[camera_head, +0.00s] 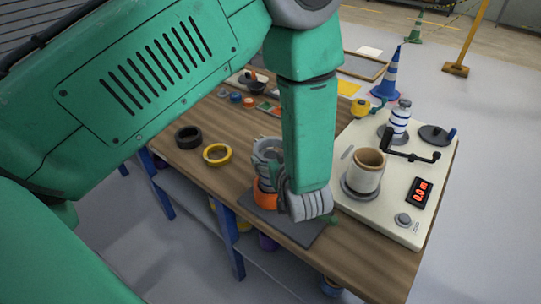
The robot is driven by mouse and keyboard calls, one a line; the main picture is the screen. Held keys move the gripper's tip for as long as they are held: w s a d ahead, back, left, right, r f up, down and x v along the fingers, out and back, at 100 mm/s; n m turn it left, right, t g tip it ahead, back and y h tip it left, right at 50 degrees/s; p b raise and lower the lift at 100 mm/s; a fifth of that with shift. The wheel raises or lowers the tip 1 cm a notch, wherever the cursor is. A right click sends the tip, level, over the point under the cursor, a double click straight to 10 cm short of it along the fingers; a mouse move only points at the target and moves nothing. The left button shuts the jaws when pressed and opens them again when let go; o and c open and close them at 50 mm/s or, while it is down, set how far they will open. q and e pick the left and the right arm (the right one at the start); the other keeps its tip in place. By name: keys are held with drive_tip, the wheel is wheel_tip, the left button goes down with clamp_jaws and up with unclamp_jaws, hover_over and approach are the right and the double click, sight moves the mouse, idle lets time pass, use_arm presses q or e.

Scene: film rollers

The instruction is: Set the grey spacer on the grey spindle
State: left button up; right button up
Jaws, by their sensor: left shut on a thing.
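My left gripper (290,195) hangs below the green arm, over the grey mat (292,229) at the table's front edge. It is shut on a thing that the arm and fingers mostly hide. Grey rounded parts (268,152) show at the left of the wrist; I cannot separate spacer, spindle and finger there. An orange ring (265,196) sits low beside the gripper, above the mat. No grey spacer shows lying free on the table. The grey spindle cannot be clearly made out. My right gripper is not in view.
A dark ring (188,137) and a yellow ring (217,154) lie on the wooden table left of the mat. A pale machine (345,208) stands at the right, with a cardboard roll (366,170), a black crank (410,154) and a red display (420,191). A blue cone (389,75) stands behind.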

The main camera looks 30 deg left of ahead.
use_arm(q)
drive_tip(key=shift+d+f+b, duration=0.5)
drive_tip(key=shift+f, duration=0.15)
drive_tip(key=shift+c, duration=0.7)
drive_tip(key=shift+s+a+f, duration=0.1)
drive_tip(key=shift+a+f, duration=0.05)
drive_tip(key=shift+f, duration=0.2)
drive_tip(key=shift+c, duration=1)
drive_tip(key=shift+a+f+b, duration=0.7)
drive_tip(key=shift+a+f, duration=0.3)
drive_tip(key=shift+f, duration=0.05)
drive_tip(key=f+b, duration=0.2)
drive_tip(key=f, duration=0.1)
drive_tip(key=f+b, duration=0.1)
drive_tip(key=shift+d+f, duration=0.25)
drive_tip(key=shift+d+f+b, duration=0.1)
drive_tip(key=shift+f+b, duration=0.5)
drive_tip(key=shift+f, duration=0.3)
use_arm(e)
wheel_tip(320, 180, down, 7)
